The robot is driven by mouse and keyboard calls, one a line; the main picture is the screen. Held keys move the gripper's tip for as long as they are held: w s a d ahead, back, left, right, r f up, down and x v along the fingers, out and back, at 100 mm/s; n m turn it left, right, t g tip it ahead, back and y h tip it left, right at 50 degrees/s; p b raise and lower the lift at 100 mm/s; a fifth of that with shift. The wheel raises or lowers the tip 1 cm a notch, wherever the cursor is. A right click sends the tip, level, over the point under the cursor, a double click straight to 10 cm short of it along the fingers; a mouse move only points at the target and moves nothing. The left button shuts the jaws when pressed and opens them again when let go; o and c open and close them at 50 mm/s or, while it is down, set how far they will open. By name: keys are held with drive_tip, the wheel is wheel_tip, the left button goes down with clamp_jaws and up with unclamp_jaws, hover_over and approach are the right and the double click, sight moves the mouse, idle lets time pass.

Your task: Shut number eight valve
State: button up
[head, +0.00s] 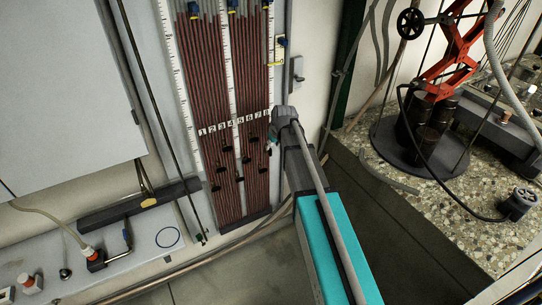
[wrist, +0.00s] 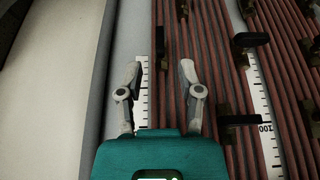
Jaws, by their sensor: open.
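The tube board (head: 236,208) with red-brown tubes carries a row of number labels from 1 to 8, and label 8 (head: 267,113) is at its right end. Small black valves (head: 247,161) sit on the tubes below the labels. My gripper (wrist: 160,68) is open and empty in the wrist view, its two fingers apart. A dark valve with a brassy part (wrist: 160,46) shows between and just beyond the fingertips, beside the white ruler (wrist: 144,98). It is on the outermost tube there; its number is not visible. In the head view my gripper is at the board's right edge.
More black valves (wrist: 240,120) stick out from the tubes to the right in the wrist view. A grey switch box (head: 297,70) is on the wall right of the board. A stone-topped bench (head: 400,205) with a red jack stands at the right.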

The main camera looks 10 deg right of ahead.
sight(271, 151)
drive_tip(key=shift+b+x, duration=2.3)
drive_tip(key=shift+x, duration=0.45)
clamp_jaws()
drive_tip(key=shift+d, duration=0.1)
